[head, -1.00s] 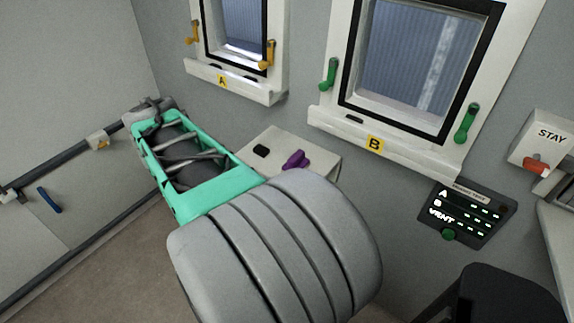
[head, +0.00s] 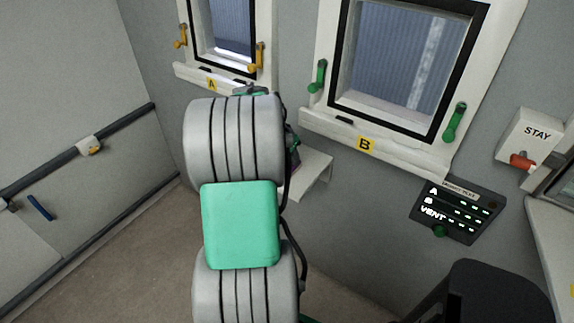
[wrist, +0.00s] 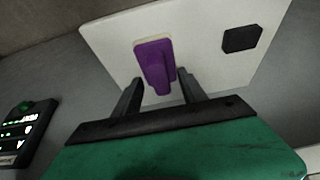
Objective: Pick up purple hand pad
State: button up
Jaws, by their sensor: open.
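The purple hand pad (wrist: 156,66) lies on a white shelf (wrist: 110,40) in the wrist view, a raised grip along its middle. My gripper (wrist: 157,78) is open, its two dark fingers pointing toward the pad. The fingertips appear close to the pad's near end, one to each side of it; I cannot tell how far above the shelf they are.
A black block (wrist: 242,39) lies on the shelf beside the pad. Windows A (head: 225,30) and B (head: 405,60), with their handles, are on the wall above. A dark panel (head: 458,211) is at right, and a black seat (head: 495,292) is at lower right.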

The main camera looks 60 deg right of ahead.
grip_shut()
dwell(0.4)
